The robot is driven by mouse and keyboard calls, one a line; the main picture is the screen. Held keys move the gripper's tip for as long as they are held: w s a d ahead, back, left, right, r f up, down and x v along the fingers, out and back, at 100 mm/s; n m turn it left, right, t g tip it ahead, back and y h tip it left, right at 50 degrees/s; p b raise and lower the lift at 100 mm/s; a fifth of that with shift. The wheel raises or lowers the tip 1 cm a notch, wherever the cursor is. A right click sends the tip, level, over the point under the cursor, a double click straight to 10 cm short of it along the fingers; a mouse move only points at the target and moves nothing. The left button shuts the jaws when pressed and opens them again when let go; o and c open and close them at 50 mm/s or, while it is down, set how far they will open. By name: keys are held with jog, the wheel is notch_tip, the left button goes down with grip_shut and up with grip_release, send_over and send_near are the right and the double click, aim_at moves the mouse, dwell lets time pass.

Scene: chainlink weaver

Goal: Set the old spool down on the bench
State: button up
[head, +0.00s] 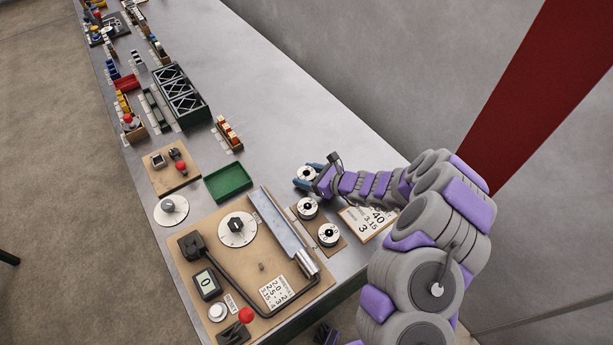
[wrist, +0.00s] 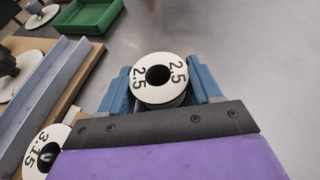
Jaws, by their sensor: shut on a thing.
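The old spool (wrist: 159,91) is a white-flanged spool marked 2.5 with a dark centre hole. In the wrist view it sits between the two blue fingers of my gripper (wrist: 160,82), which are shut on it. In the head view the spool (head: 307,173) and my gripper (head: 308,178) are over the grey bench (head: 270,85), just beyond the wooden spool board (head: 317,240). I cannot tell whether the spool touches the bench. The spool's underside is hidden.
Two other spools (head: 308,208) (head: 328,235) stand on the board; the nearer one in the wrist view is marked 3.15 (wrist: 44,148). A green tray (head: 228,183) and a grey angled rail (head: 285,230) lie to the left. Bare bench lies beyond and right of my gripper.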

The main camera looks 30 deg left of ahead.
jog(key=shift+s+a+f, duration=0.1)
jog(key=shift+a, duration=0.2)
jog(key=o, duration=1)
jog(key=shift+a+f, duration=0.1)
jog(key=shift+a, duration=0.05)
jog(key=o, duration=0.3)
jog(key=shift+d, duration=0.25)
jog(key=shift+d+r, duration=0.1)
jog(key=shift+r, duration=0.1)
jog(key=p+v, duration=0.2)
jog(key=v, duration=0.9)
jog(key=shift+d+r, duration=0.15)
jog(key=shift+d, duration=0.1)
jog(key=shift+a, duration=0.1)
